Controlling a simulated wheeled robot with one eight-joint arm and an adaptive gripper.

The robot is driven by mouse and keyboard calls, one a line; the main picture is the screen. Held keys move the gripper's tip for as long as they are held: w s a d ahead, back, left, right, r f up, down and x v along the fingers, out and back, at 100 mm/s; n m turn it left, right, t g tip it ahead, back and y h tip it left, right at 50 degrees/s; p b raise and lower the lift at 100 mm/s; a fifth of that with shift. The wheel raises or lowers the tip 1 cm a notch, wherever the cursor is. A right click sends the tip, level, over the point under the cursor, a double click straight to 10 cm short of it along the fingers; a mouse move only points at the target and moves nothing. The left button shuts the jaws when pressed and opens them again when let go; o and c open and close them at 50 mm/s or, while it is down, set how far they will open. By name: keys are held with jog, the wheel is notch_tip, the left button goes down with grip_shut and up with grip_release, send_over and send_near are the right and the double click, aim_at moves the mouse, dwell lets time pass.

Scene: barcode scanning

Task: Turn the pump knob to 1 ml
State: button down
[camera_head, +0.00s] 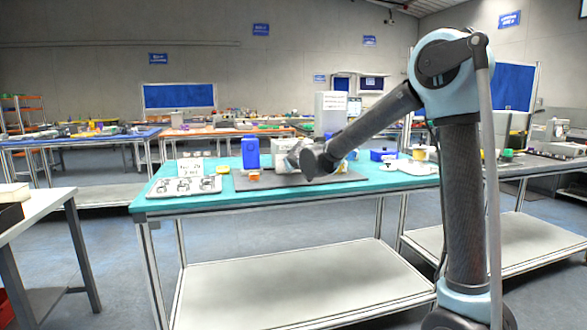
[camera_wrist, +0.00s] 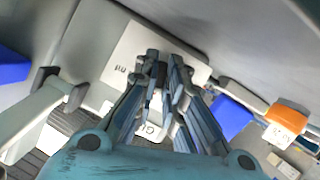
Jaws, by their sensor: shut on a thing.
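The pump (camera_head: 282,146) is a pale grey box on the teal table, partly behind my arm in the head view. In the wrist view its white panel (camera_wrist: 127,52) carries printed marks, including "ml", seen tilted and too small to read fully. My gripper (camera_wrist: 163,72) is in front of this panel with its fingers close together around the knob. The knob is mostly hidden between the fingers, so its pointer setting cannot be read. In the head view my gripper (camera_head: 296,155) is small and at the pump's front.
An orange-capped item (camera_wrist: 287,117) shows at the right in the wrist view.

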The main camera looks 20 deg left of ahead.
jog(key=n, duration=0.1)
jog(key=n+t+h, duration=0.1)
jog(key=shift+w+d+f+n, duration=0.1)
jog(key=shift+f+n, duration=0.05)
jog(key=shift+n, duration=0.15)
jog(key=shift+n+t+h, duration=0.8)
jog(key=shift+n+t, duration=0.2)
jog(key=shift+n, duration=0.7)
jog(key=c, duration=1.7)
grip_release()
jog(key=shift+w+f, duration=0.1)
jog(key=shift+s, duration=0.45)
jog(key=v, duration=1.1)
jog(key=shift+d, duration=0.2)
